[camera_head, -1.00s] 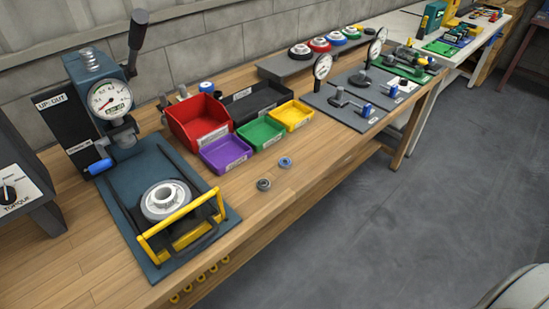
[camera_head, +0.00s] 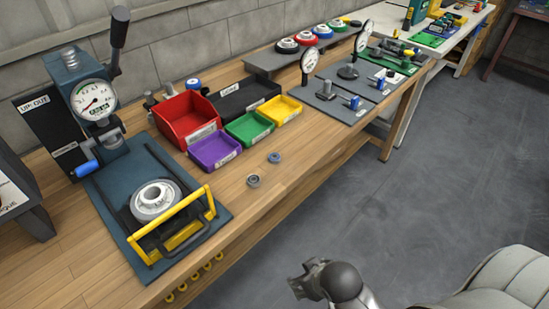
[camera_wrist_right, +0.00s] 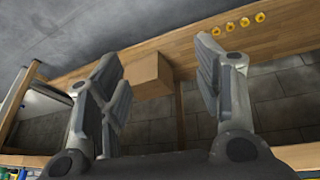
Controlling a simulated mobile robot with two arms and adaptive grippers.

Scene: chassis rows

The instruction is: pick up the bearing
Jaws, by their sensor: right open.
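Two small ring-shaped bearings lie flat on the wooden bench near its front edge in the head view. One is dark grey (camera_head: 253,181); the other has a blue ring (camera_head: 274,157) and lies a little farther back to the right. My right gripper (camera_head: 303,283) is low in the head view, in front of the bench and apart from both bearings. No bearing can be made out in that view. My left gripper is not in view.
Purple (camera_head: 215,152), green (camera_head: 249,128), yellow (camera_head: 279,110) and red (camera_head: 187,119) bins stand behind the bearings. A press with a dial (camera_head: 95,100) and a yellow-framed guard (camera_head: 172,228) are at left. Yellow round pieces (camera_wrist_right: 231,26) line the bench's front. The wood around the bearings is clear.

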